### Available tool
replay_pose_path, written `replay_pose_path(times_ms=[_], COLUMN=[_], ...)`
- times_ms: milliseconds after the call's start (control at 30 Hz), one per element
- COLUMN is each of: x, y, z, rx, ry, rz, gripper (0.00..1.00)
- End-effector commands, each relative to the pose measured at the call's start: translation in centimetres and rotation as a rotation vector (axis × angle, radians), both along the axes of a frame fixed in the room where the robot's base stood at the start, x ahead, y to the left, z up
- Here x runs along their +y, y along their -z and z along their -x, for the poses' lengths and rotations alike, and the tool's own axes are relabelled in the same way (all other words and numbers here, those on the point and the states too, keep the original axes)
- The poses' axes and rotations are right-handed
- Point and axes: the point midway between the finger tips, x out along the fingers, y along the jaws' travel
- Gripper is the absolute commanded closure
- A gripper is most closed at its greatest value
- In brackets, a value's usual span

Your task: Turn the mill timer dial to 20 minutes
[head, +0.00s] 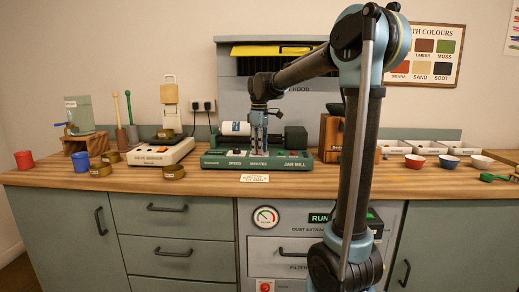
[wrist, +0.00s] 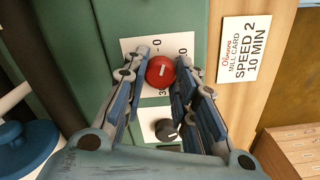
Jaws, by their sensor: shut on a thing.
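The green jar mill (head: 215,162) stands on the wooden counter, with "SPEED" and "MINUTES" labels on its front. In the wrist view, the red minutes dial (wrist: 160,72) sits on a white scale plate (wrist: 131,45). A "0" shows on one side of it and a partly hidden "30" on the other. A small white mark shows on the dial, but I cannot read the exact setting. My gripper (wrist: 161,76) has its fingers on either side of the red dial and is shut on it. The black speed knob (wrist: 165,129) is beside it. In the head view my gripper (head: 258,150) hides the dial.
A mill card (wrist: 244,48) reading "SPEED 2, 10 MIN" lies in front of the mill; it also shows in the head view (head: 254,178). Bowls (head: 415,161) stand right.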

Motion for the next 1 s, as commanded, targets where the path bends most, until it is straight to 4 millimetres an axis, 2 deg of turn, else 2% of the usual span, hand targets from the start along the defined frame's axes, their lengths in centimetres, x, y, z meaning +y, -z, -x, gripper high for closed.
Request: replay_pose_path(times_ms=[1000], x=[-0.03], y=[-0.07], z=[-0.32], rx=[-0.005], ry=[0.966], rz=[-0.001], gripper=[0.98])
